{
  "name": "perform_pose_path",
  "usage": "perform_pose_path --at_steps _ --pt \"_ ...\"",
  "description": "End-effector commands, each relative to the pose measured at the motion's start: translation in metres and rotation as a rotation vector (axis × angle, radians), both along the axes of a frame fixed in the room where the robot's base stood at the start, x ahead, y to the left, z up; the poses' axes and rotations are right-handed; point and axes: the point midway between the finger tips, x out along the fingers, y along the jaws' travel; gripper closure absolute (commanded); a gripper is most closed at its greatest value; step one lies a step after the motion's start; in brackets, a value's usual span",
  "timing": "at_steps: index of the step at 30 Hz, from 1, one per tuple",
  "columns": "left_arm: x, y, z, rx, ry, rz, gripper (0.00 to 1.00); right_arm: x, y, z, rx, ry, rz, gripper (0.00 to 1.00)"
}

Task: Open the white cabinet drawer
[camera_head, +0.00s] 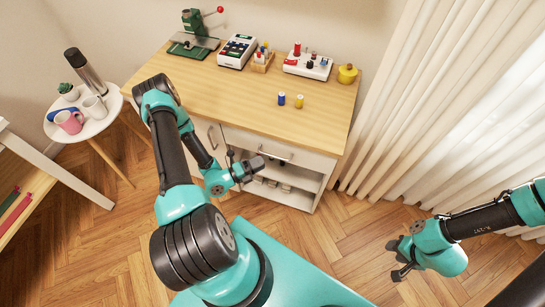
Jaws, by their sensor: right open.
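The white cabinet (325,163) with a light wooden top stands ahead. Its drawer front (300,156) sits under the top at the right and looks closed, with a bar handle (275,157) on it. My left gripper (245,162) is in front of the drawer's left part, close to the handle; I cannot tell whether it touches, and its jaw opening is unclear. My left arm hides part of the cabinet's left side. My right gripper (394,258) is open and empty over the floor at the right, well away from the cabinet.
An open shelf (287,180) lies below the drawer. On the top are a green press (194,38), a white device (237,51), and thread spools (281,98). A round side table (88,127) with mugs stands left. Curtains (400,100) hang right.

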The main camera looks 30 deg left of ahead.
Motion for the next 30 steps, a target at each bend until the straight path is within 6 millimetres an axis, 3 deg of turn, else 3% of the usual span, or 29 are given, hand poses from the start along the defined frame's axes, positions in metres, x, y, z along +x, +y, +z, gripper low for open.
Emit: perform_pose_path --at_steps 10,23,30 --pt "0.042 -0.026 0.006 0.001 -0.001 -0.002 0.64 0.0 0.0 0.0 0.0 0.0 0.0 0.57" --pt "0.05 -0.031 0.008 0.0 0.0 0.0 0.64 0.0 0.0 0.0 0.0 0.0 0.0 0.57" --pt "0.05 -0.031 0.008 0.0 0.0 0.0 0.87 0.0 0.0 0.0 0.0 0.0 0.0 0.57"
